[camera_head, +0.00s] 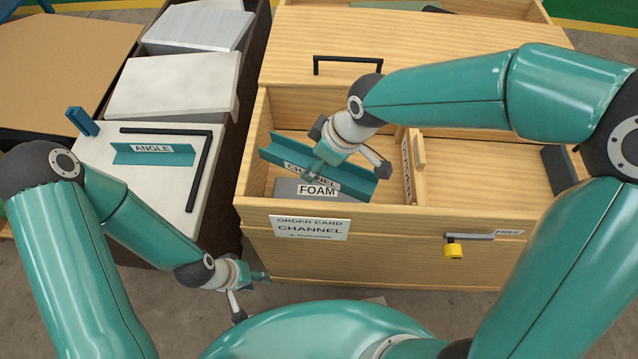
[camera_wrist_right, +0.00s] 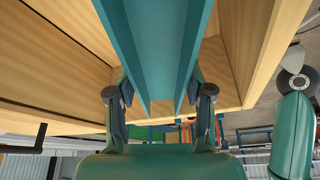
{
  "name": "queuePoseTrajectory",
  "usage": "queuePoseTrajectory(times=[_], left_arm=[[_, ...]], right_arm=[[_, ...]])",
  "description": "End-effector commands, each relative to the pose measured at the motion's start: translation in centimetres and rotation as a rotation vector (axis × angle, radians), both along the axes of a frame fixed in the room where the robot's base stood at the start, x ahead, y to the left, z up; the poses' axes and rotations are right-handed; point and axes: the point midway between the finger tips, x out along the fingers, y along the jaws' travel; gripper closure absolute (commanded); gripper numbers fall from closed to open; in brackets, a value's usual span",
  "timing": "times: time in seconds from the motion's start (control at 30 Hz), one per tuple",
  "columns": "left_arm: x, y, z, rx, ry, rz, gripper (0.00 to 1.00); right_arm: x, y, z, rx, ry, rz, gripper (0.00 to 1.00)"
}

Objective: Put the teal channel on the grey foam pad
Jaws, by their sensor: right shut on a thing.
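The teal channel (camera_head: 272,150) is a long trough labelled CHANNEL, tilted across the left compartment of the wooden box. My right gripper (camera_head: 342,158) is shut on it from above; the wrist view shows the channel (camera_wrist_right: 155,45) between the two fingers (camera_wrist_right: 161,105). The grey foam pad (camera_head: 287,188), labelled FOAM, lies in the same compartment, just below the channel in the picture and partly hidden by it. I cannot tell whether channel and pad touch. My left gripper (camera_head: 252,294) is open and empty, low in front of the box's left corner.
The wooden box (camera_head: 385,225) has an order card reading CHANNEL and a yellow padlock (camera_head: 453,250) on its front. A divider (camera_head: 416,170) separates the compartments. A teal angle (camera_head: 130,155) and black L-shaped bar (camera_head: 200,165) lie on the white panel at left.

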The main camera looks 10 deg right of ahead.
Motion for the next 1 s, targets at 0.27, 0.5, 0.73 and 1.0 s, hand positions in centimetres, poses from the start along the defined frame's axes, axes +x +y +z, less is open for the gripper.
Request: queuePoseTrajectory(times=[0.27,0.5,0.73,1.0], left_arm=[[0.0,0.0,-1.0,0.000,0.000,0.000,0.60],[0.0,0.0,-1.8,0.000,0.000,0.000,0.60],[0.0,0.0,-2.2,0.000,-0.001,0.000,0.60],[0.0,0.0,-2.3,0.000,0.000,0.000,0.60]], right_arm=[[0.1,0.1,-3.9,-0.001,-0.001,0.003,0.97],[0.0,0.1,-6.3,0.000,0.001,0.003,0.97],[0.0,0.1,-8.3,0.000,-0.002,0.003,0.97],[0.0,0.1,-8.4,0.000,0.000,0.003,0.47]])
